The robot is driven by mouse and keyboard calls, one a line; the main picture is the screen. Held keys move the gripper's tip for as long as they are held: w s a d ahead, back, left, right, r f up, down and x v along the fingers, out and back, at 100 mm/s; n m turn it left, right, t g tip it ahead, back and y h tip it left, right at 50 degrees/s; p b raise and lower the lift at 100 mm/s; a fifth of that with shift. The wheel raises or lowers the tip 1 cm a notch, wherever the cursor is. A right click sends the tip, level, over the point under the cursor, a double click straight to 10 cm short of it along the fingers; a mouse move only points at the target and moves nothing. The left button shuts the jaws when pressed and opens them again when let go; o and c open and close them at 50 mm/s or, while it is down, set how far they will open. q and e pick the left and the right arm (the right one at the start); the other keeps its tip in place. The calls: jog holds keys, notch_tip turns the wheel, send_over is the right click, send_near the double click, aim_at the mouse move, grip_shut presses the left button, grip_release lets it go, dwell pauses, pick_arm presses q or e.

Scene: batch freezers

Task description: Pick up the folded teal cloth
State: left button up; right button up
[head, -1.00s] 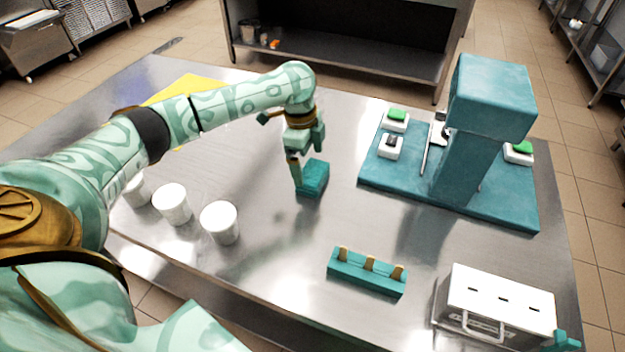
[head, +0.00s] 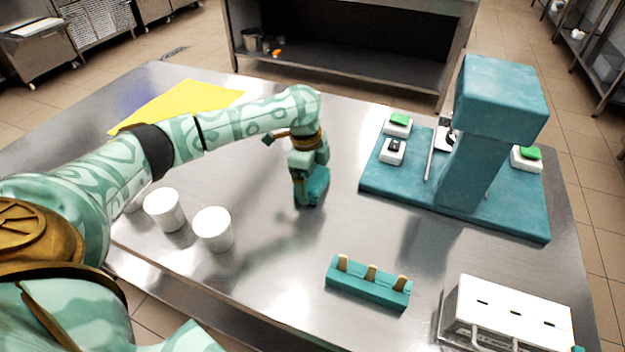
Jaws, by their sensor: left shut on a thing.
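The folded teal cloth (head: 318,187) is a small thick block on the steel table, near its middle. My left gripper (head: 304,194) points down over it and is shut on it. The fingers and wrist hide the cloth's left and upper parts. I cannot tell whether the cloth is clear of the tabletop. My right gripper does not show clearly enough to identify.
White cups (head: 213,229) stand left of the cloth. A teal holder (head: 368,283) with wooden pieces is in front. A white box (head: 513,314) stands at front right. A teal machine (head: 480,150) stands at the right on its base. A yellow sheet (head: 175,103) lies behind my left arm.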

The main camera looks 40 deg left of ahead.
aim_at(315, 176)
pick_arm(q)
jog(key=shift+r+p, duration=0.4)
jog(key=shift+r, duration=0.15)
notch_tip(315, 176, up, 3)
jog(key=shift+w+r+p, duration=0.1)
jog(key=shift+p, duration=0.9)
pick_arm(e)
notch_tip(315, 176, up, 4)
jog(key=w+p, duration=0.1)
pick_arm(q)
jog(key=w+a+r+b, duration=0.5)
jog(key=w+r, duration=0.3)
jog(key=w, duration=0.4)
jog(key=shift+w+r+b, duration=0.35)
jog(key=shift+w+b, duration=0.05)
jog(key=shift+b, duration=0.5)
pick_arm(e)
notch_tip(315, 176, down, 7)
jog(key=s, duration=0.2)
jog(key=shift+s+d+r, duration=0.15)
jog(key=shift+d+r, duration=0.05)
